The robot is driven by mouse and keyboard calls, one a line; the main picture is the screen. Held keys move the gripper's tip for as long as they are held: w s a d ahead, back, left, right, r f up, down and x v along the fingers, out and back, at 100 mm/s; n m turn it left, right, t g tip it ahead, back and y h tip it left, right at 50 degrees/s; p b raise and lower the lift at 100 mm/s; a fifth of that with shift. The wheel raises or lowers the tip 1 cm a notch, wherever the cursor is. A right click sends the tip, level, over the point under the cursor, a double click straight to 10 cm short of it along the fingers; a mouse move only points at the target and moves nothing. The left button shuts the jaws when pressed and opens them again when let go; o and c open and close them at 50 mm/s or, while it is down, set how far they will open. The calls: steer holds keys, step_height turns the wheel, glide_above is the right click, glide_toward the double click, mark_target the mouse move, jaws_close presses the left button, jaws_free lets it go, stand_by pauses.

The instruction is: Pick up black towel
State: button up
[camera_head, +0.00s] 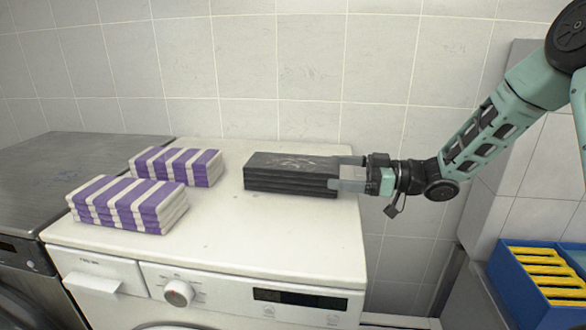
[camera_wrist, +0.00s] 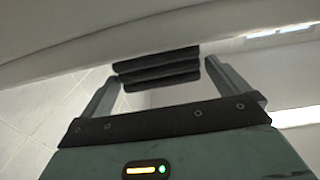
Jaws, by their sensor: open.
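A stack of folded black towels (camera_head: 290,173) lies on top of the white washing machine, near its right back part. My gripper (camera_head: 345,173) is at the right end of the stack, with its fingers open on the far and near sides of that end. In the wrist view the black towels (camera_wrist: 158,68) show as several layers between the tips of my open gripper (camera_wrist: 160,78). I cannot tell whether the fingers touch the towels.
Two stacks of purple-and-white striped towels, one at the back (camera_head: 176,166) and one in front (camera_head: 128,204), lie on the left of the white washing machine (camera_head: 240,240). A tiled wall (camera_head: 270,70) stands behind. A blue crate (camera_head: 515,285) with yellow items is at lower right. The machine top's middle is clear.

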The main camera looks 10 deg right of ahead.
mark_target(324, 164)
steer(key=p+x, duration=0.3)
steer(key=x, duration=0.1)
steer(key=shift+w+a+r, duration=0.1)
steer(key=shift+r, duration=0.1)
steer(key=shift+w+a+f, duration=0.2)
steer(key=shift+w+a, duration=0.05)
steer(key=shift+a, duration=0.2)
steer(key=c, duration=0.9)
steer(key=shift+r, duration=0.1)
